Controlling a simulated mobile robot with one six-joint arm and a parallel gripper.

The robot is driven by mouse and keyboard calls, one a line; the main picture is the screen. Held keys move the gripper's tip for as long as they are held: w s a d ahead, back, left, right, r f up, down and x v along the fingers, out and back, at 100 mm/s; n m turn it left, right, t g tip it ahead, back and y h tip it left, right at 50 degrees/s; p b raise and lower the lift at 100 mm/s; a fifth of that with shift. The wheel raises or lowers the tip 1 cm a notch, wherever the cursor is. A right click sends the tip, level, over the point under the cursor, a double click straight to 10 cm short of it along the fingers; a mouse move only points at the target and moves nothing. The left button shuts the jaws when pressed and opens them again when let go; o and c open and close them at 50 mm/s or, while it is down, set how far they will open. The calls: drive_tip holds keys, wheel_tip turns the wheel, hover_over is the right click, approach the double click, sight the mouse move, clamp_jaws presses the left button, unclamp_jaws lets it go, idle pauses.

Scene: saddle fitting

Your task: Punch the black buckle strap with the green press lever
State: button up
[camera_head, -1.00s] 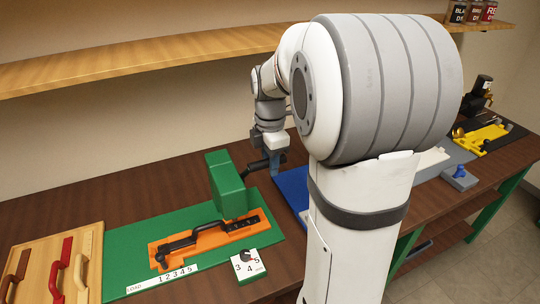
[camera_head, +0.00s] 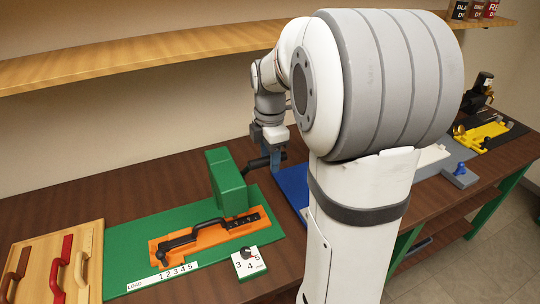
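The green press (camera_head: 227,183) stands on a green base plate (camera_head: 125,240) on the bench. Its black lever (camera_head: 257,162) sticks out to the right from the press body. The black buckle strap (camera_head: 190,237) lies in the orange holder (camera_head: 160,247) on the plate, its right part beside the foot of the press. My gripper (camera_head: 276,157) points down just behind and right of the lever's end. Its fingers are small and partly hidden, so I cannot tell whether they touch the lever or how far they are apart.
A dial (camera_head: 248,261) with numbers sits at the plate's front right. A wooden rack (camera_head: 40,262) with brown, red and cream straps is at left. A blue mat (camera_head: 293,187) lies right of the press, partly behind my arm. A shelf (camera_head: 150,62) runs above.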

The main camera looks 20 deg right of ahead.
drive_tip(key=shift+r, duration=0.15)
drive_tip(key=shift+r+p, duration=2.3)
drive_tip(key=shift+r, duration=0.6)
drive_tip(key=s+a+f+m+t+b, duration=0.1)
drive_tip(key=s+a+m, duration=0.3)
drive_tip(key=s+m, duration=0.4)
drive_tip(key=s+a+f+m+t+b, duration=0.2)
drive_tip(key=s+a+m, duration=0.3)
drive_tip(key=s+m, duration=0.4)
drive_tip(key=shift+s+m, duration=0.15)
drive_tip(key=shift+m, duration=0.35)
